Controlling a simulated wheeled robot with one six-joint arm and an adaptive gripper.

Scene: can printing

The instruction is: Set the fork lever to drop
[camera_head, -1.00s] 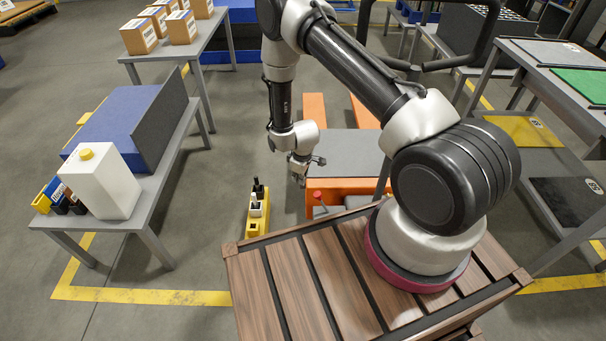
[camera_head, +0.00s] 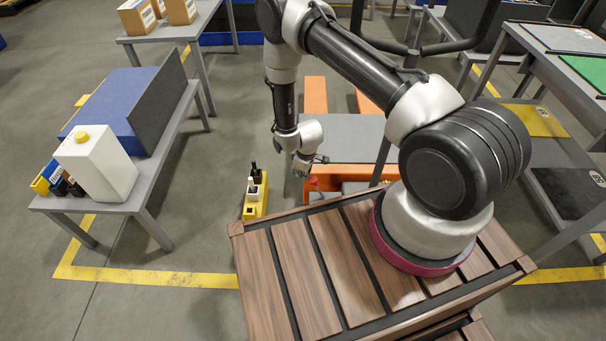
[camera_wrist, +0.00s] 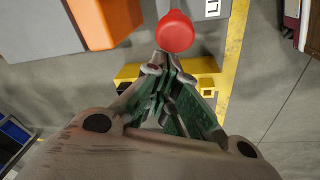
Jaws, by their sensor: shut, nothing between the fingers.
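The fork lever has a round red knob (camera_wrist: 175,32) on a grey rod, at the top middle of the wrist view. In the head view the knob (camera_head: 313,181) is small and sits beside the orange fork truck (camera_head: 355,171). My gripper (camera_wrist: 165,68) is shut and empty, its fingertips pointing at the knob and just below it in the wrist view. I cannot tell whether they touch it. In the head view my gripper (camera_head: 304,167) hangs close to the knob. A white label (camera_wrist: 212,8) beside the lever is cut off by the picture edge.
A yellow holder (camera_head: 255,208) with bottles stands left of the truck. A grey table (camera_head: 150,205) with a white jug (camera_head: 97,163) is at the left. My wooden-slatted deck is in front. Grey floor lies open between the table and the holder.

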